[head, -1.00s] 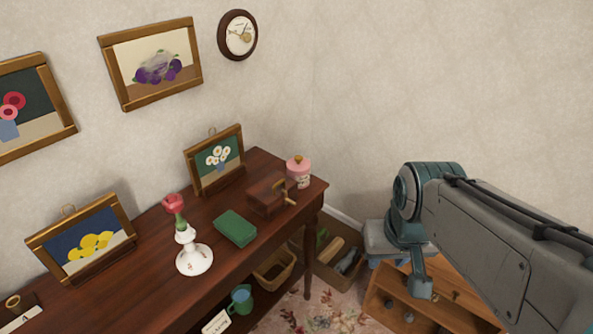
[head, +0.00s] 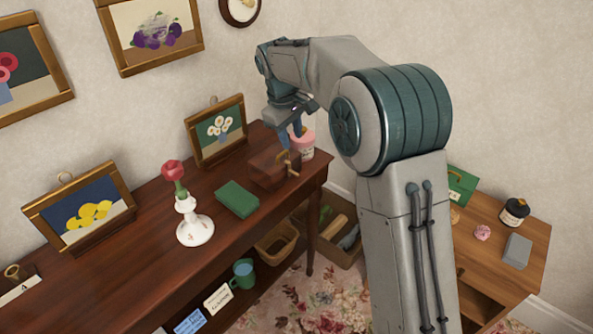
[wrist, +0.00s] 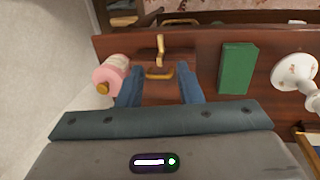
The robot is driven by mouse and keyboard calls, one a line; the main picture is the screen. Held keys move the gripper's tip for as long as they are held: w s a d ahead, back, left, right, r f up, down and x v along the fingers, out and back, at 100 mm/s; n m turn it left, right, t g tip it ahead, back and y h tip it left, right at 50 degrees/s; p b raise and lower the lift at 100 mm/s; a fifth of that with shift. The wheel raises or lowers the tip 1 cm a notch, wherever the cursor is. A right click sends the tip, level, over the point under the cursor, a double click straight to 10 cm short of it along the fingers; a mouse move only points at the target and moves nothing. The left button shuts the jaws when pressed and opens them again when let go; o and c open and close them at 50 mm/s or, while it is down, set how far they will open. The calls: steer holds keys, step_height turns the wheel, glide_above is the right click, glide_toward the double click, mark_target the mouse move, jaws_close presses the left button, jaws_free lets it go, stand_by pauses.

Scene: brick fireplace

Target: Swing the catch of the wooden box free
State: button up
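The wooden box (head: 268,170) is small and dark brown, near the right end of the desk. It also shows in the wrist view (wrist: 174,60). A brass piece that looks like the catch (wrist: 160,48) points toward the desk's front edge; a second brass bar (wrist: 159,75) crosses the box beside it. My gripper (wrist: 159,74) is open, its blue fingers spread to either side of the box's width, with nothing held. In the head view my gripper (head: 297,132) hangs above the box's rear right side. Whether the fingers touch the box, I cannot tell.
A pink jar (head: 303,146) stands close to the box, near my left finger in the wrist view (wrist: 112,74). A daisy picture (head: 217,130) stands behind. The wall is near.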

mark_target(298, 174)
steer(key=f, duration=0.4)
steer(key=w+d+f, duration=0.1)
steer(key=f, duration=0.4)
steer(key=w+f, duration=0.1)
steer(key=f, duration=0.4)
steer(key=shift+w+d, duration=0.15)
steer(key=shift+w, duration=0.1)
steer(key=shift+r, duration=0.1)
jaws_close()
